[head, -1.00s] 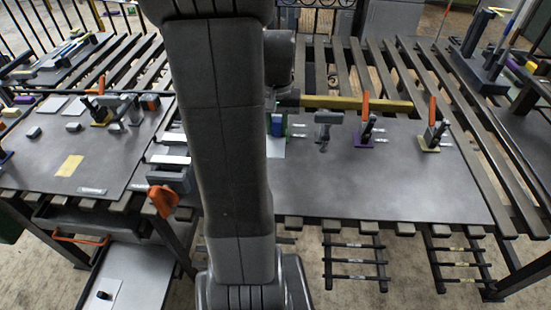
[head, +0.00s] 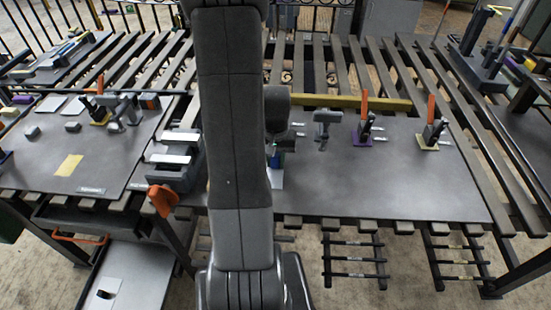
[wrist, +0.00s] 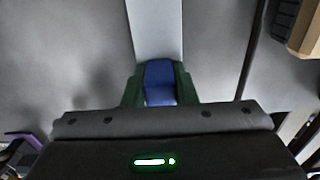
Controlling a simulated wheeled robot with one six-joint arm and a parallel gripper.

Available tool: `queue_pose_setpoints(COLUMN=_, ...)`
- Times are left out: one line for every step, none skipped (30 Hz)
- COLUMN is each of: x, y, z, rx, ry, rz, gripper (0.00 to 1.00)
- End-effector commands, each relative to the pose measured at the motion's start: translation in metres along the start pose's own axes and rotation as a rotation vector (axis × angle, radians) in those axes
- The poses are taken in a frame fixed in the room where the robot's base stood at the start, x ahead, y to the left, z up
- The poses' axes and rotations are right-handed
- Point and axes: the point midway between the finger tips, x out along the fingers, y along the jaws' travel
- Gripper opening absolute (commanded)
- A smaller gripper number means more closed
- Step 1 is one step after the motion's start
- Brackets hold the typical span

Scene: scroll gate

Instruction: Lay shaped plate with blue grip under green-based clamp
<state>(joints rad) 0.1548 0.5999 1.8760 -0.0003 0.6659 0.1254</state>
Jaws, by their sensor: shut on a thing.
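My gripper (wrist: 160,90) is shut on the blue grip (wrist: 160,82) of the shaped plate, its green fingers on both sides. The plate (wrist: 155,28) is pale grey and runs upward from the grip in the wrist view. In the head view my arm hides most of it; a pale part (head: 276,180) shows beside the arm. An orange-handled clamp with a purple base (head: 363,138) stands to the right. Another orange-handled clamp has an olive-yellow base (head: 428,143). No clearly green clamp base shows; the area behind my arm is hidden.
A dark worktop (head: 390,190) has free room at its front right. A grey tool (head: 321,128) stands left of the purple base. A grey block with pale bars (head: 178,177) and an orange knob (head: 163,199) lie left of my arm. A yellow bar (head: 350,102) runs behind.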

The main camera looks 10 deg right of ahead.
Motion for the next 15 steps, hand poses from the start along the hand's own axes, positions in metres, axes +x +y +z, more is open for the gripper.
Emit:
queue_pose_setpoints(x=-0.0006, y=0.0000, z=-0.0004, rx=0.000, ry=0.001, rz=0.000, gripper=0.00)
queue_pose_setpoints(x=-0.0007, y=0.0000, z=-0.0004, rx=0.000, ry=0.001, rz=0.000, gripper=0.00)
queue_pose_setpoints(x=-0.0007, y=0.0000, z=-0.0004, rx=0.000, ry=0.001, rz=0.000, gripper=0.00)
queue_pose_setpoints(x=-0.0005, y=0.0000, z=-0.0004, rx=0.000, ry=0.001, rz=0.000, gripper=0.00)
queue_pose_setpoints(x=0.0002, y=0.0000, z=-0.0004, rx=0.000, ry=0.001, rz=0.000, gripper=0.00)
queue_pose_setpoints(x=0.0017, y=0.0000, z=-0.0004, rx=0.000, ry=0.001, rz=0.000, gripper=0.00)
queue_pose_setpoints(x=0.0030, y=0.0000, z=-0.0004, rx=0.000, ry=0.001, rz=0.000, gripper=0.00)
queue_pose_setpoints(x=0.0041, y=0.0000, z=-0.0004, rx=0.000, ry=0.001, rz=0.000, gripper=0.00)
queue_pose_setpoints(x=0.0024, y=0.0000, z=-0.0002, rx=0.000, ry=0.001, rz=0.000, gripper=0.33)
queue_pose_setpoints(x=0.0023, y=0.0000, z=-0.0002, rx=0.000, ry=0.001, rz=0.000, gripper=0.39)
queue_pose_setpoints(x=0.0023, y=0.0000, z=-0.0002, rx=0.000, ry=0.001, rz=0.000, gripper=0.45)
queue_pose_setpoints(x=0.0023, y=0.0000, z=-0.0002, rx=0.000, ry=0.000, rz=0.000, gripper=0.47)
queue_pose_setpoints(x=0.0023, y=0.0000, z=-0.0002, rx=0.000, ry=0.000, rz=0.000, gripper=0.47)
queue_pose_setpoints(x=0.0023, y=0.0000, z=-0.0002, rx=0.000, ry=0.000, rz=0.000, gripper=0.47)
queue_pose_setpoints(x=0.0023, y=0.0000, z=-0.0002, rx=0.000, ry=0.000, rz=0.000, gripper=0.47)
